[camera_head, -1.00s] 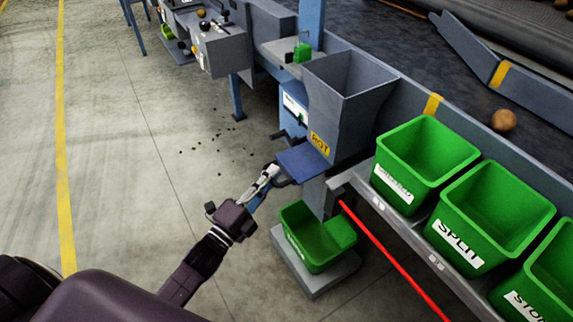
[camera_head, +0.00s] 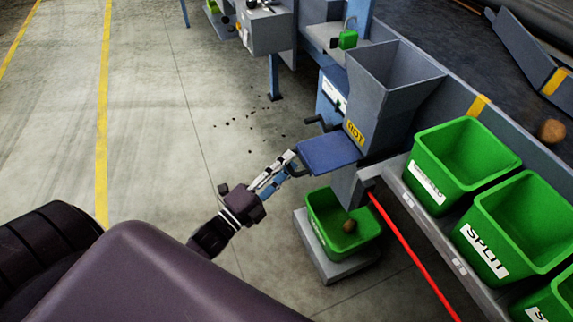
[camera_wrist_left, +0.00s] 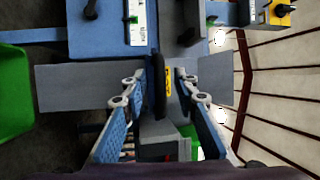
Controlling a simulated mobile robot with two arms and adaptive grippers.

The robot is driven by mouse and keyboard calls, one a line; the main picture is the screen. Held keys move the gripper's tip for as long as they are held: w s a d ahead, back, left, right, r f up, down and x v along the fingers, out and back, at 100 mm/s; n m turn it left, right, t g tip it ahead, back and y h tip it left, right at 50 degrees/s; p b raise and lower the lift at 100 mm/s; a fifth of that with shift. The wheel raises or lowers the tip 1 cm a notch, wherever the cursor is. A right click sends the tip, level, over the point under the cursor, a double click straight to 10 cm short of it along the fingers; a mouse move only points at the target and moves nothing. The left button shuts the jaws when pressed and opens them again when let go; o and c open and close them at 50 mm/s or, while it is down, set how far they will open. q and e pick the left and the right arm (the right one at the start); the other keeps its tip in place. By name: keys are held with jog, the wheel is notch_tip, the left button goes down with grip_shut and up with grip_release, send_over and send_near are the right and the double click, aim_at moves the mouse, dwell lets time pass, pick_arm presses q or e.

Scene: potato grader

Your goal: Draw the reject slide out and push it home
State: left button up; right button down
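The reject slide (camera_head: 328,153) is a blue plate sticking out below the grey hopper (camera_head: 383,85) with the yellow ROT label. Its dark handle is at the plate's near left edge and shows as a black bar (camera_wrist_left: 159,88) in the left wrist view. My left gripper (camera_head: 292,160) is at the handle. In the left wrist view its two fingers (camera_wrist_left: 160,85) are apart, one on each side of the bar, with gaps visible. A green bin (camera_head: 322,238) under the chute holds a brown potato (camera_head: 349,225). My right gripper is not in view.
Green bins, one marked SPLIT (camera_head: 520,215), stand on a grey shelf to the right. A red bar (camera_head: 412,245) slants down beside the low bin. A potato (camera_head: 551,130) lies on the dark conveyor. Open concrete floor (camera_head: 150,130) lies to the left.

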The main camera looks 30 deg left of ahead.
pick_arm(q)
jog(key=v, duration=1.2)
dwell(0.8)
